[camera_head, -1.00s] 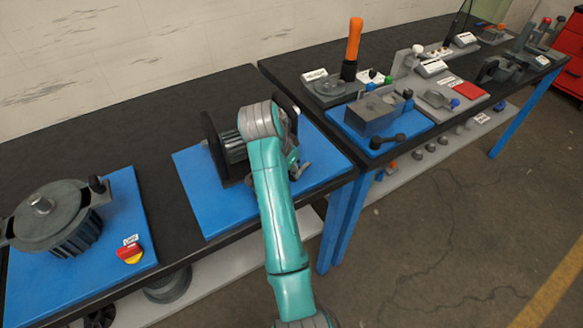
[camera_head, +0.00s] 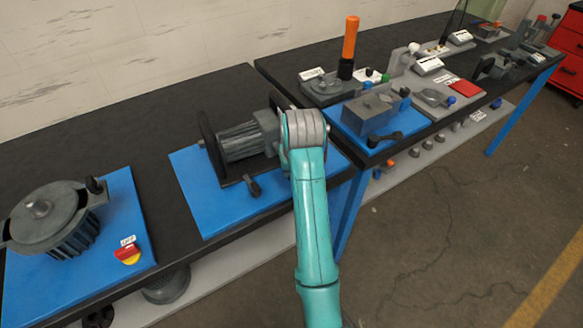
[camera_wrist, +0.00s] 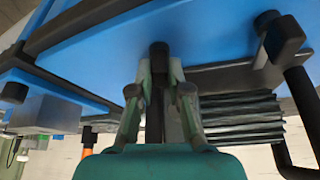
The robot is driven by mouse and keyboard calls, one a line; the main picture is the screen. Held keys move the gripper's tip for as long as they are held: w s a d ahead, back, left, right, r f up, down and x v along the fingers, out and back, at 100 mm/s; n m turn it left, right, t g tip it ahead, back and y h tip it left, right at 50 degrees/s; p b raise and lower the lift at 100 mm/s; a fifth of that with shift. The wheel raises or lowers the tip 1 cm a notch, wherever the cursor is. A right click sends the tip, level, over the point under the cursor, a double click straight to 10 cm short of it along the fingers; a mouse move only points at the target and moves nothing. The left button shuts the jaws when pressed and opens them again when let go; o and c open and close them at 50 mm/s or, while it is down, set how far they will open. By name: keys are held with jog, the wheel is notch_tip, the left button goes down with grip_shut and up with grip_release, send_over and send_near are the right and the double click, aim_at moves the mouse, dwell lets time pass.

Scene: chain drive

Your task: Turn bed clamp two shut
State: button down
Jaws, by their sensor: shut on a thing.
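In the wrist view my gripper (camera_wrist: 160,85) is shut on the upright dark handle of a bed clamp (camera_wrist: 159,52); its fingers stand on either side. Labels do not show, so I cannot read its number, nor tell how far it is turned. In the head view my arm hides the gripper and this clamp. The other bed clamp (camera_head: 253,187), dark with a short knobbed handle, stands at the front of the motor's bed, and it also shows in the wrist view (camera_wrist: 281,38). The ribbed grey motor (camera_head: 245,141) lies on the bed.
The blue plate (camera_head: 203,209) under the motor has bare room at its front left. A dark upright plate with a handle (camera_head: 211,140) stands at the motor's left. A round drive unit (camera_head: 48,216) and red-yellow switch (camera_head: 127,252) are further left. A vise-like block (camera_head: 368,113) is right.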

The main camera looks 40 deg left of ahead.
jog(key=shift+w+d+n+g+y, duration=0.1)
jog(key=shift+n+g+y, duration=0.35)
jog(key=shift+n, duration=1.45)
jog(key=shift+g, duration=0.25)
jog(key=c, duration=1.1)
grip_release()
